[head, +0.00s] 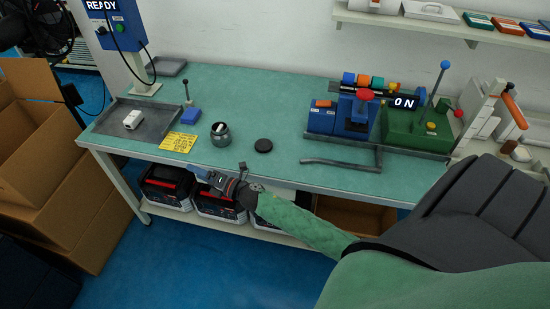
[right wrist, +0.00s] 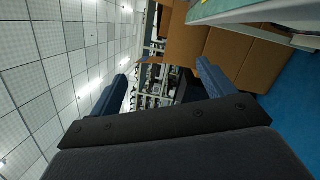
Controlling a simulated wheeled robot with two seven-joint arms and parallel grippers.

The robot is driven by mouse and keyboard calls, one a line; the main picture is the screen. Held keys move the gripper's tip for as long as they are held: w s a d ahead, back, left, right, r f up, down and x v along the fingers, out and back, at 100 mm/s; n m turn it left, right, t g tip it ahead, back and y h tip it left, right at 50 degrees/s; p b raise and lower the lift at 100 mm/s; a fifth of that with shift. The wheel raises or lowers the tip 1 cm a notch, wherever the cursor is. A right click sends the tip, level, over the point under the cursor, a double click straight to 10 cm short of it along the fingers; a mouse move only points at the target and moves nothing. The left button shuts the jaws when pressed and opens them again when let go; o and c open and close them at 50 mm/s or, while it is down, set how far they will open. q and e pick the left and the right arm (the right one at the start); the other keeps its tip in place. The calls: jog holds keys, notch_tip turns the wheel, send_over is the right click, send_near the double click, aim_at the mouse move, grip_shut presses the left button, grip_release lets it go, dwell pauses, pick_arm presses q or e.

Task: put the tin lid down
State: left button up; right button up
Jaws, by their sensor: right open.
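The dark round tin lid (head: 263,145) lies flat on the green bench top, apart from any gripper. The grey open tin (head: 220,136) stands upright to its left with something white inside. My right gripper (head: 203,173) is at the bench's front edge, below and left of the lid in the head view. In the right wrist view its two blue fingers (right wrist: 163,78) are spread apart with nothing between them. My left gripper is not in view.
A dark bar (head: 338,165) and the blue and green machines (head: 405,127) are to the right. Cardboard boxes (head: 45,175) stand at the left.

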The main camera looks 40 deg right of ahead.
jog(key=s+d+f+m+g+h, duration=0.25)
jog(key=s+f+m, duration=0.3)
jog(key=f, duration=0.45)
jog(key=s+d+f+m+g+h, duration=0.15)
jog(key=s+f+m+h, duration=0.25)
jog(key=f+m, duration=0.4)
jog(key=s+d+f+m+g+h, duration=0.2)
jog(key=s+f+m+h, duration=0.25)
jog(key=f, duration=0.65)
jog(key=s+a+f+m+g, duration=0.1)
jog(key=s+f+m+g, duration=0.2)
jog(key=s+f, duration=0.2)
jog(key=s+a+f+m+g+y, duration=0.1)
jog(key=s+f, duration=0.4)
jog(key=s, duration=0.7)
jog(key=s+a+f+m+g, duration=0.3)
jog(key=s+f+m+g, duration=0.1)
jog(key=s, duration=0.5)
jog(key=shift+a+f+m+g+y, duration=0.2)
jog(key=shift+f+m+g+y, duration=0.15)
jog(key=shift+f+g, duration=0.35)
jog(key=shift+r, duration=0.1)
